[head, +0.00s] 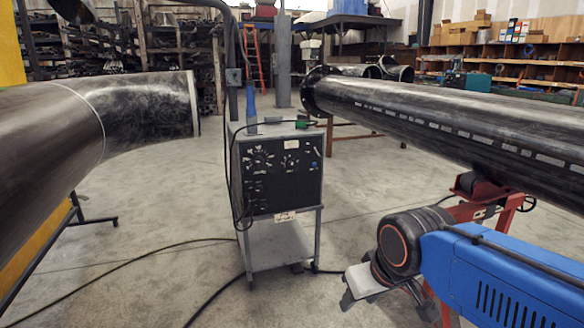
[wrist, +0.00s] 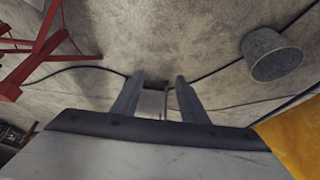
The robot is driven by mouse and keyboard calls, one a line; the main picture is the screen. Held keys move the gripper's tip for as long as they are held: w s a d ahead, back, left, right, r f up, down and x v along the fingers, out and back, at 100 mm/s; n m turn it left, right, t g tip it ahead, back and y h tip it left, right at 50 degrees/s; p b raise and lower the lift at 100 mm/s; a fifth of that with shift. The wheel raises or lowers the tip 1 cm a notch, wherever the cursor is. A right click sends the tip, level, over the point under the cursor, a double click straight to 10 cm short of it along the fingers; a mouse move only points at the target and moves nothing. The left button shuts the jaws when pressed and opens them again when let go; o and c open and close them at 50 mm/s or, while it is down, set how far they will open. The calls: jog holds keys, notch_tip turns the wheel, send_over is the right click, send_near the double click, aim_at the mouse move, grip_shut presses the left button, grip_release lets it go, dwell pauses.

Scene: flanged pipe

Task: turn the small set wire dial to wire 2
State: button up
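A grey welding machine (head: 280,175) on a wheeled cart stands at the middle of the head view, its black front panel facing me. The panel has a larger dial (head: 258,161) at upper left and a smaller dial (head: 290,161) to its right, with small knobs down the left side. The labels and dial settings are too small to read, so I cannot tell which is the set wire dial. My gripper (head: 368,288) is low at the right of the cart, apart from the panel. In the wrist view my gripper (wrist: 157,98) has its fingers apart with only floor between them.
A large bent pipe (head: 145,105) is at left and a long black flanged pipe (head: 430,105) at right, on a red stand (head: 487,190). Cables (head: 130,262) lie on the floor. The wrist view shows a grey cylinder (wrist: 272,55).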

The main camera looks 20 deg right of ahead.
jog(key=w+d+r+t, duration=0.2)
jog(key=w, duration=0.8)
jog(key=w+d+r+t, duration=0.1)
jog(key=w+r+t, duration=0.1)
jog(key=w, duration=0.8)
jog(key=t, duration=0.9)
send_near(291, 165)
jog(key=shift+m, duration=0.3)
jog(key=w, duration=0.8)
jog(key=shift+d, duration=0.1)
grip_shut()
